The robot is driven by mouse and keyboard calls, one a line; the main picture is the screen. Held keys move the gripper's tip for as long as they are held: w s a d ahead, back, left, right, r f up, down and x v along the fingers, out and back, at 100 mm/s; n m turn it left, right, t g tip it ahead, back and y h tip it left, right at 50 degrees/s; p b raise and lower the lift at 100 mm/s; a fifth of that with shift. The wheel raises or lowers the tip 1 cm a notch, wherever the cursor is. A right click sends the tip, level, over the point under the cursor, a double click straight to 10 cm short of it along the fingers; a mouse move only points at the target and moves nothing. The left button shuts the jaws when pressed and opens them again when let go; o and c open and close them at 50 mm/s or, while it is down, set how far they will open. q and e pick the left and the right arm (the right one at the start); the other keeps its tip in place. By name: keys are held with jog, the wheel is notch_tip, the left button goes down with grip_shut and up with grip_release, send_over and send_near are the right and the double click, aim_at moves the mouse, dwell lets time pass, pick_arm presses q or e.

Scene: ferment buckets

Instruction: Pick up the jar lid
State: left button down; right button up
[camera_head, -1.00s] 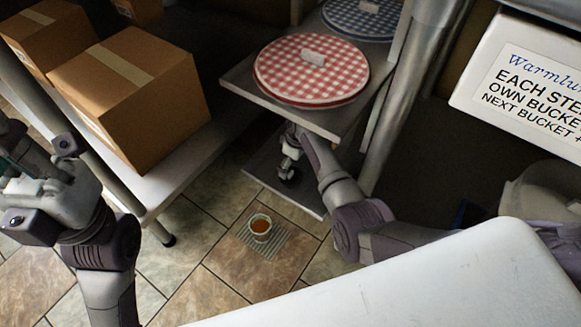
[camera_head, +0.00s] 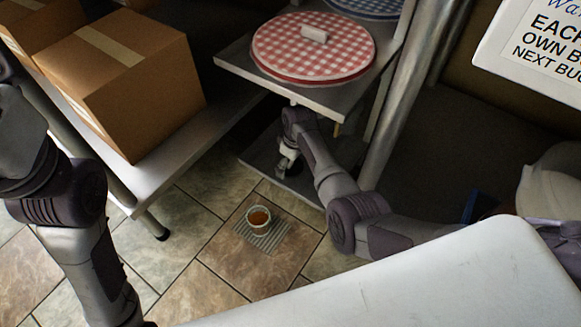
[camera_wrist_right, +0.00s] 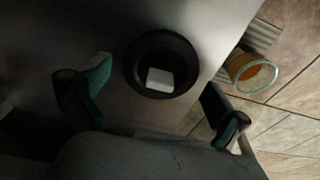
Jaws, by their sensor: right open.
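In the right wrist view, a dark round lid (camera_wrist_right: 133,66) with a pale block on its middle, apparently the jar lid, lies on a grey surface near its edge. My right gripper (camera_wrist_right: 157,100) is open, its two green-padded fingers apart on either side of the lid, not visibly touching it. In the head view my right gripper (camera_head: 288,165) is small and dark, below the shelf with the red-checked round cover (camera_head: 313,60). The lid cannot be made out there. My left arm stands at the left edge, its fingers out of frame.
The upper shelf (camera_head: 238,67) overhangs my right gripper, and a metal post (camera_head: 400,110) stands beside it. A cup of amber liquid (camera_head: 258,219) stands on a floor grate. Cardboard boxes (camera_head: 125,80) sit on a bench at left. A white surface (camera_head: 400,285) fills the front.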

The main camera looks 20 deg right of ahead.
jog(key=c, duration=1)
jog(key=shift+s, duration=0.1)
jog(key=shift+c, duration=0.3)
